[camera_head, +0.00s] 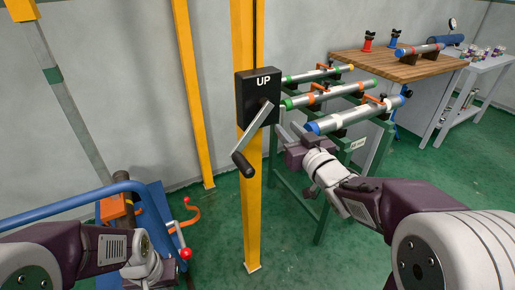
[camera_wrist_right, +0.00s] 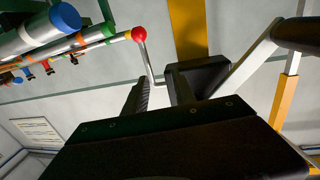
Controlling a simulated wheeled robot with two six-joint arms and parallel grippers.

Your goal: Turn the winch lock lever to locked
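The winch (camera_head: 257,97) is a black box marked UP on a yellow post, with a grey crank and dark handle on its front. In the right wrist view a bent metal lever with a red ball (camera_wrist_right: 138,34) reaches out beside the black box (camera_wrist_right: 200,75). I cannot make this lever out in the head view. My right gripper (camera_head: 288,134) is just right of and below the box. Its fingers (camera_wrist_right: 156,92) are apart and empty, with the lever's rod beyond them.
A green rack (camera_head: 328,197) with several pipes (camera_head: 355,115) stands close to my right gripper. A blue cart frame (camera_head: 150,215) with a red-knobbed rod (camera_head: 185,253) is at the left. A wooden bench (camera_head: 390,68) is behind. Green floor lies open at the right.

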